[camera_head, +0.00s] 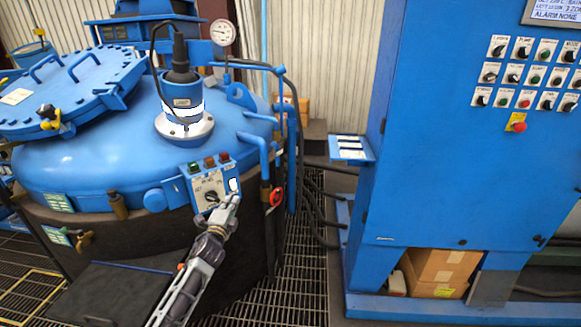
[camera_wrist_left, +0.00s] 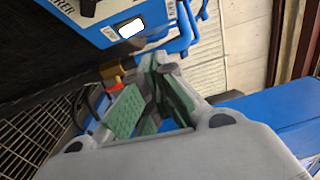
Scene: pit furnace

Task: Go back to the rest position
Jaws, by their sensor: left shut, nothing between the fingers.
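My left gripper (camera_head: 230,204) is in front of the small blue control box (camera_head: 209,181) on the furnace's side. Its fingers are shut and empty, with the tips close to the lower right of the box face, near a white rectangle. I cannot tell whether they touch it. In the left wrist view the shut gripper (camera_wrist_left: 172,62) shows its green inner pads, and the box's lower edge (camera_wrist_left: 106,38) with the white rectangle lies just beyond the tips. The box has a dark rotary knob (camera_head: 211,197) and small coloured buttons on top. My right gripper is not in view.
The blue pit furnace (camera_head: 95,160) fills the left, its round lid (camera_head: 75,85) on top. A red-handled valve (camera_head: 276,196) and pipes stand right of the box. A tall blue control cabinet (camera_head: 450,170) stands at the right. Grating floor (camera_head: 303,265) lies open between them.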

